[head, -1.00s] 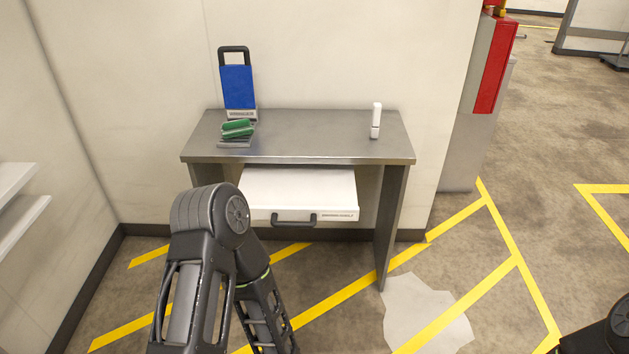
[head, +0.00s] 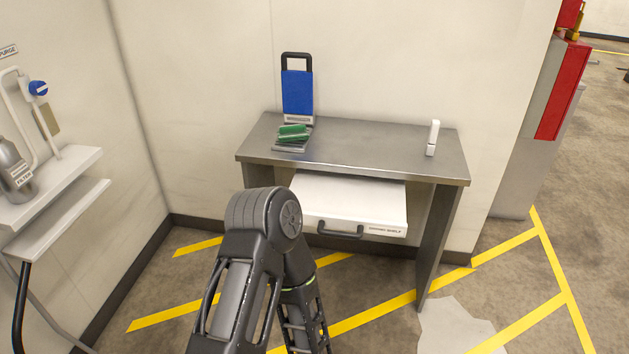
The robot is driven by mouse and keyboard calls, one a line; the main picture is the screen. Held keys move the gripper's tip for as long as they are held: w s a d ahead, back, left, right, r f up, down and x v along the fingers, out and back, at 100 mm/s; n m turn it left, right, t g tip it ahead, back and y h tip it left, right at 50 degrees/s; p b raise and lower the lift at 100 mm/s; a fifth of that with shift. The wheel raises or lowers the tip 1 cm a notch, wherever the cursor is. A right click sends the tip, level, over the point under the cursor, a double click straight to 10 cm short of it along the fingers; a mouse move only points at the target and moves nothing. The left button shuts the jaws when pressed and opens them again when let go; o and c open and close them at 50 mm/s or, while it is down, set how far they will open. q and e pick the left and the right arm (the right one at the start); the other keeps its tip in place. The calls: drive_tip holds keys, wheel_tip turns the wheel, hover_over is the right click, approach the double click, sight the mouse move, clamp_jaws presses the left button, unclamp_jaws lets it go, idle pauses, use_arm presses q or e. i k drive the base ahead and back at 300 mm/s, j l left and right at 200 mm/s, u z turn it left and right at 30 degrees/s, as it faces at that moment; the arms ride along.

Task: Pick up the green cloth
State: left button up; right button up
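The green cloth (head: 293,132) lies folded on a small grey stand (head: 291,147) at the left part of the metal table (head: 370,152). It is in front of a blue panel with a black handle (head: 297,92). My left arm comes up from the bottom of the head view, in front of the table. Its gripper is out of view, so whether it is open or shut does not show. My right gripper is not in view either.
A white bottle-like item (head: 433,138) stands at the table's right. Below the tabletop is a white pull-out shelf (head: 350,202) with a black handle. A white wall shelf (head: 60,185) with a grey bottle (head: 14,172) is at the left. The tabletop's middle is clear.

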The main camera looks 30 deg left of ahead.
sight(288, 132)
drive_tip(key=z, duration=0.5)
drive_tip(key=j+z, duration=0.45)
drive_tip(key=k+j+z, duration=0.15)
drive_tip(key=j+z, duration=0.35)
drive_tip(key=k+j+z, duration=0.2)
drive_tip(key=j+z, duration=0.25)
drive_tip(key=k+j, duration=0.3)
drive_tip(key=j, duration=0.25)
drive_tip(key=k+j+z, duration=0.15)
drive_tip(key=j, duration=0.35)
drive_tip(key=k+j, duration=0.4)
drive_tip(key=k+j+z, duration=0.15)
drive_tip(key=k+j, duration=0.2)
drive_tip(key=j, duration=0.25)
